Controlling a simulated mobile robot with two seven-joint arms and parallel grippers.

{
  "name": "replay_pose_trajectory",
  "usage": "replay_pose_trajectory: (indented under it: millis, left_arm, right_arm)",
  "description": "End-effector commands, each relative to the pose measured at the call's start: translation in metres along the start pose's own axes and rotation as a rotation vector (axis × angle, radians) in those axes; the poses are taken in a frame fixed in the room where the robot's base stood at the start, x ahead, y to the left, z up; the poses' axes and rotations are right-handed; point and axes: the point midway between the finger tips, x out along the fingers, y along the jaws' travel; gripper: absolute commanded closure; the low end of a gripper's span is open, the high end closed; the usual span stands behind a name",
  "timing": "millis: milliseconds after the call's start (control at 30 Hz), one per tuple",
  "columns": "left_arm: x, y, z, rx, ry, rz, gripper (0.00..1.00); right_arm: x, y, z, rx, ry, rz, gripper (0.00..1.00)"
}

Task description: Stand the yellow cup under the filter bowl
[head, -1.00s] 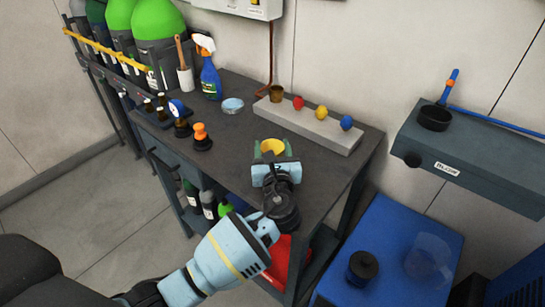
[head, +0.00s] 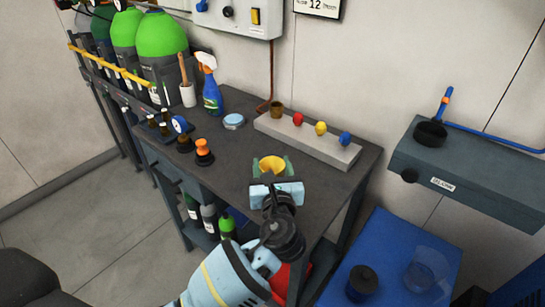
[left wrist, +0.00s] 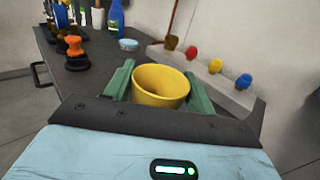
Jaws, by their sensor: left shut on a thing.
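The yellow cup (head: 271,164) is held between the green fingers of my left gripper (head: 270,172), over the dark workbench. In the left wrist view the cup (left wrist: 160,87) is upright or nearly so, with its open rim showing and a finger on each side. I cannot tell whether its base touches the bench. No part is clearly marked as the filter bowl. A clear, bowl-like part (head: 425,275) shows above the blue surface at the lower right, beside a black round part (head: 362,281). My right gripper is not in view.
A grey wall box (head: 470,185) juts out at the right.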

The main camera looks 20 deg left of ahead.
Motion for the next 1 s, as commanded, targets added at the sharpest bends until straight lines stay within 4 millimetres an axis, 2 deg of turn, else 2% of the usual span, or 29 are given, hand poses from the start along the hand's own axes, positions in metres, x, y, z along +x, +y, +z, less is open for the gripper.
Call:
replay_pose_trajectory:
  millis: [33, 200, 400, 600, 833, 933, 1000]
  left_arm:
    - [-0.015, 0.002, 0.002, -0.003, 0.001, -0.002, 0.71]
    - [-0.057, 0.009, 0.006, -0.002, 0.002, -0.001, 0.71]
    - [-0.090, 0.014, 0.008, -0.001, 0.001, -0.001, 0.71]
    - [-0.105, 0.017, 0.010, 0.001, 0.001, 0.001, 0.71]
    - [-0.108, 0.019, 0.009, 0.001, -0.001, -0.001, 0.71]
    - [-0.110, 0.031, 0.002, 0.005, 0.002, -0.020, 0.71]
    - [-0.112, 0.047, -0.006, 0.010, 0.001, -0.049, 0.71]
  right_arm:
    - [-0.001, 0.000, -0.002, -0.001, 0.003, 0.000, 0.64]
    - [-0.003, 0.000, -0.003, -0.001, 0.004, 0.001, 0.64]
    - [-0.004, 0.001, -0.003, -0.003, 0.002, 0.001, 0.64]
    - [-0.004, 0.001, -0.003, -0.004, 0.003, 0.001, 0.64]
    - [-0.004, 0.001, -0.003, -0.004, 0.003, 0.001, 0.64]
    - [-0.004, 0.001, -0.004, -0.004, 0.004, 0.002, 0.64]
    - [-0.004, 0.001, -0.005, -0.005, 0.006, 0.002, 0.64]
